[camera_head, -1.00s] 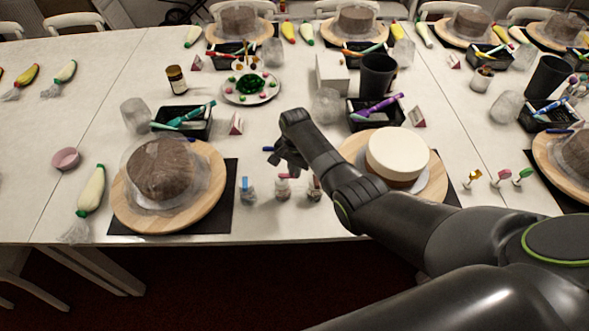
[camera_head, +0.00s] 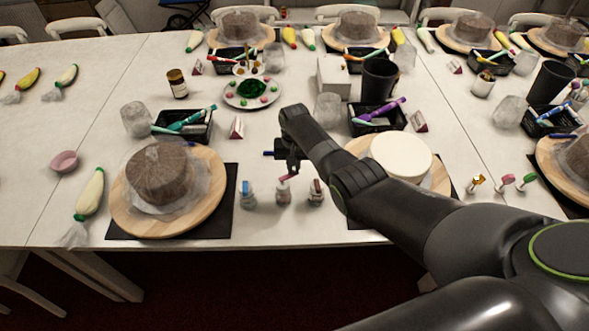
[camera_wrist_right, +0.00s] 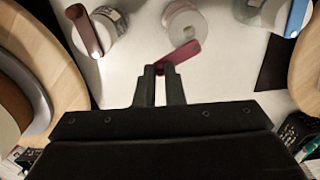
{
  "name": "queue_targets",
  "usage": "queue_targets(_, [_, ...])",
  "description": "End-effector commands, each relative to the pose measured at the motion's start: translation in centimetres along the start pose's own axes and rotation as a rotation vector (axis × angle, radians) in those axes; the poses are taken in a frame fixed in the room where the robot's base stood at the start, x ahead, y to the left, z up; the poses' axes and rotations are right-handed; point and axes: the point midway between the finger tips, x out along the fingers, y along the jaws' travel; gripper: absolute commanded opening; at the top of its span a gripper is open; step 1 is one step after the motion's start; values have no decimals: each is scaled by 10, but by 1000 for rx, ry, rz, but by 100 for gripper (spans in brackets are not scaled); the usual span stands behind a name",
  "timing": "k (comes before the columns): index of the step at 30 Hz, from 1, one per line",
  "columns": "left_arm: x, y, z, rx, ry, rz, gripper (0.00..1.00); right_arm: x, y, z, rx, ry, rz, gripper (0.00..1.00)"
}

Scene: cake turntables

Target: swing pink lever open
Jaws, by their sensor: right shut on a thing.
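The pink lever (camera_wrist_right: 184,54) sits on top of the middle of three small clear bottles (camera_head: 283,192). In the right wrist view it slants away from the bottle top toward my right gripper (camera_wrist_right: 161,70). That gripper's narrow fingers are close together, with the lever's near end between their tips. In the head view my right gripper (camera_head: 287,169) is just behind the middle bottle and partly hides the lever. The bottle stands upright on the table. My left gripper is not in view.
A bottle with a blue lever (camera_head: 247,193) and one with a brown lever (camera_head: 316,192) stand close on either side. Wooden turntables (camera_head: 209,206) with cakes flank the bottles. A black tray (camera_head: 378,121) and a card (camera_head: 237,128) stand farther back.

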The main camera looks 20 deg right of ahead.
Motion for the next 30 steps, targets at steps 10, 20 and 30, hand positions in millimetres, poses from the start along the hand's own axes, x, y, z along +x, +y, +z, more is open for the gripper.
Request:
queue_targets(10, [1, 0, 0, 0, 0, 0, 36, 0, 0, -1, -32, -1, 0, 0])
queue_targets(20, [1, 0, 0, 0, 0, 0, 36, 0, 0, -1, -30, 0, 0, 24])
queue_targets(30, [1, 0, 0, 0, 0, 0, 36, -1, 0, -1, -30, 0, 0, 32])
